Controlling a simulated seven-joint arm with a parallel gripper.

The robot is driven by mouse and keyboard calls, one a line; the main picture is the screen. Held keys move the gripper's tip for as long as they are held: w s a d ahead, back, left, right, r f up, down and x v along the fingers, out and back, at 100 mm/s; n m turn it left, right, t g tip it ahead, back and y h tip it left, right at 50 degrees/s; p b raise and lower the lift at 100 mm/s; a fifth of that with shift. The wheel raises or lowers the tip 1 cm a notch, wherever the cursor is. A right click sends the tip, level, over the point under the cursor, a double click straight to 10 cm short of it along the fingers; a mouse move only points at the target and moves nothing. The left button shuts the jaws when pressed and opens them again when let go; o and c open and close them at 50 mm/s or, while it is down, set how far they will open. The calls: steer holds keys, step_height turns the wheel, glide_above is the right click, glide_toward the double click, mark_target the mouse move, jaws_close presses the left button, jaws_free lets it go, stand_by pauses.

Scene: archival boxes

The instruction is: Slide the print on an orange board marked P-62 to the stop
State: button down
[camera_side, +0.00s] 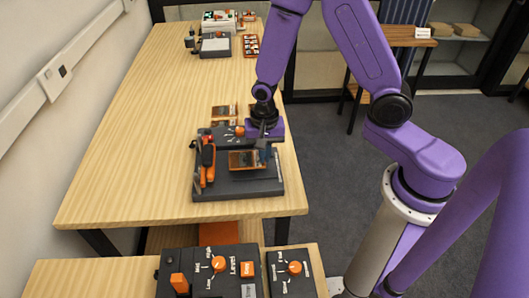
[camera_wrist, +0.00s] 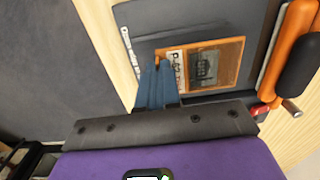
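The print on an orange board (camera_wrist: 215,66) lies flat on a dark grey base (camera_wrist: 210,20). A pale label (camera_wrist: 176,64) beside the picture reads P-62. In the side view the board (camera_side: 247,160) lies on the base (camera_side: 240,187), near its right side. My gripper (camera_wrist: 157,66) has its fingers close together, with the tips at the label end of the board. A small patch of orange shows at the tips; I cannot tell whether they touch or grip the board. In the side view my gripper (camera_side: 266,146) is above the right end of the board.
An orange-and-black handled tool (camera_side: 207,163) lies along the base's left side. More orange boards (camera_side: 222,112) lie behind. Control boxes (camera_side: 217,272) stand on a nearer table. The long table's left part is clear; its right edge is close to the base.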

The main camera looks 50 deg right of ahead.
mark_target(242, 164)
steer(key=shift+f, duration=0.2)
steer(key=shift+f, duration=0.95)
steer(key=shift+f, duration=0.1)
steer(key=shift+f, duration=0.35)
steer(key=shift+w+a, duration=0.1)
stand_by(0.5)
steer(key=shift+w+a, duration=1.05)
steer(key=shift+w+a, duration=1.05)
steer(key=shift+a, duration=0.05)
